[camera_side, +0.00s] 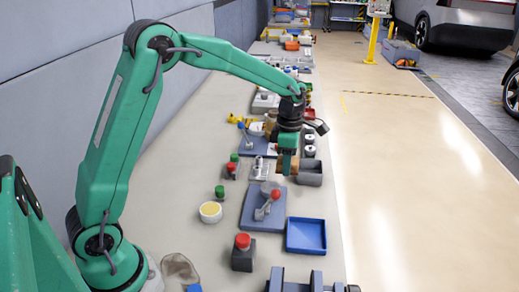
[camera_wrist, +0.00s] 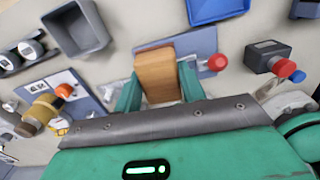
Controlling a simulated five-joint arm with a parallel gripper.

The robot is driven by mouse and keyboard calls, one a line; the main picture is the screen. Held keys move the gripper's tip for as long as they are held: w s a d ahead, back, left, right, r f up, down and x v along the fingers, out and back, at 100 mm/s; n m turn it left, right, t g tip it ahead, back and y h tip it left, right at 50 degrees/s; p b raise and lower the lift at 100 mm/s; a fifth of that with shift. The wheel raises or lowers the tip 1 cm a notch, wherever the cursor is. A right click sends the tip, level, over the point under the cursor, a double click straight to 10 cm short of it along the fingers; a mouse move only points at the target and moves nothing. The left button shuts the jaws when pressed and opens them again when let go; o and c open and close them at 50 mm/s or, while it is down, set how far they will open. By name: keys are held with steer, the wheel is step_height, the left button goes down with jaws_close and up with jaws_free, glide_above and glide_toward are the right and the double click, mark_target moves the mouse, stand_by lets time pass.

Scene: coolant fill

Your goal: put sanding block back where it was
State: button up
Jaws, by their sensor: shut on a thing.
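The sanding block is a tan, wood-coloured block (camera_wrist: 158,75). In the wrist view it sits between the two green fingers of my gripper (camera_wrist: 160,88), which is shut on it. In the side view my gripper (camera_side: 287,165) hangs over the bench, and the block (camera_side: 293,167) shows in brown at its fingers. The block appears held above the bench, near a grey open bin. Where the block was before cannot be told from these frames.
A grey bin (camera_side: 309,180) stands just right of my gripper. A blue tray (camera_side: 306,251) and a blue-grey plate with a red-knobbed lever (camera_side: 248,217) lie nearer the camera. A red-button box (camera_side: 243,262) stands in front. Bare bench lies along the left.

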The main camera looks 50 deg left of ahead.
steer(key=s+d+f, duration=0.2)
steer(key=s+d, duration=0.1)
steer(key=d, duration=1.2)
glide_above(308, 209)
steer(key=shift+n, duration=0.4)
step_height(308, 209, down, 7)
steer(key=shift+w+r, duration=0.1)
steer(key=shift+f, duration=2.05)
steer(key=shift+f, duration=0.1)
steer(key=o, duration=1)
steer(key=shift+o, duration=0.2)
